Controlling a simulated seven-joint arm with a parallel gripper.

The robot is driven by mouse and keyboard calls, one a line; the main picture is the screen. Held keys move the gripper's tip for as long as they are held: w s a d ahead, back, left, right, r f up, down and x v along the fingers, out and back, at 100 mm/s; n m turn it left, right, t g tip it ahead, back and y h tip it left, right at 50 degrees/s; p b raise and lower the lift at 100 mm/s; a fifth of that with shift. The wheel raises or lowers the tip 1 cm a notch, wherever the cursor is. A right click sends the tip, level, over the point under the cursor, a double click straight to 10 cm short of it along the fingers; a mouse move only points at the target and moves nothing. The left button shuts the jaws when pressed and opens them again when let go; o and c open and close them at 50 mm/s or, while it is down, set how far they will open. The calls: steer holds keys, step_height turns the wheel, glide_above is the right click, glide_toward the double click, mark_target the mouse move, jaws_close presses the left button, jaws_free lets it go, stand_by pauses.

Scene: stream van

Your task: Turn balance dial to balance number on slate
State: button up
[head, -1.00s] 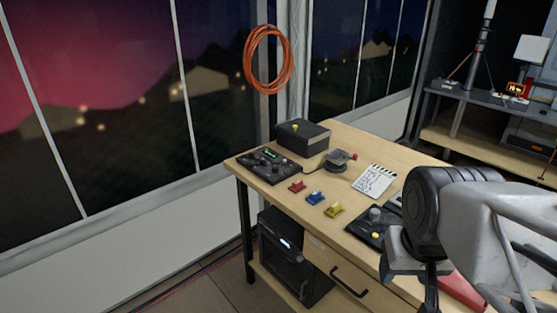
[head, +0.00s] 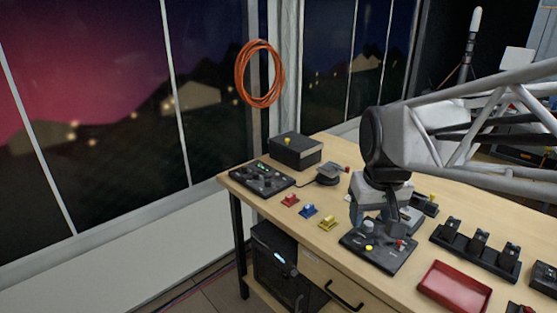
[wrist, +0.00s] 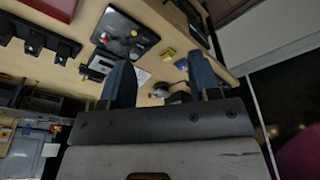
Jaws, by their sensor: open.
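My gripper (head: 374,222) is open and empty, pointing down over the back of a black control panel (head: 376,259) on the wooden desk. Its two fingers also show in the wrist view (wrist: 162,82). The panel has a yellow button (head: 369,247) and a red control (head: 401,243); it shows in the wrist view too (wrist: 118,22). A second black panel (head: 262,181) with several knobs and a small green display sits at the desk's far left corner. I cannot read which dial is for balance. The slate is hidden behind my gripper in the head view; its number is not readable.
Red (head: 290,200), blue (head: 308,210) and yellow (head: 327,222) small blocks stand left of the near panel. A dark box (head: 296,152) is at the back. A black rack (head: 475,252) and red tray (head: 455,290) lie to the right.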

steer(key=w+a+n, duration=0.2)
steer(key=w+a, duration=0.2)
steer(key=w, duration=1)
steer(key=n+g, duration=0.2)
steer(key=n, duration=0.3)
glide_above(268, 181)
steer(key=f, duration=1.6)
steer(key=shift+s+d+f, duration=0.2)
steer(key=shift+s+f, duration=0.05)
steer(key=shift+f, duration=0.1)
steer(key=shift+w+a+f, duration=0.25)
steer(key=shift+w+f, duration=0.1)
steer(key=shift+f, duration=0.05)
steer(key=shift+f, duration=3.9)
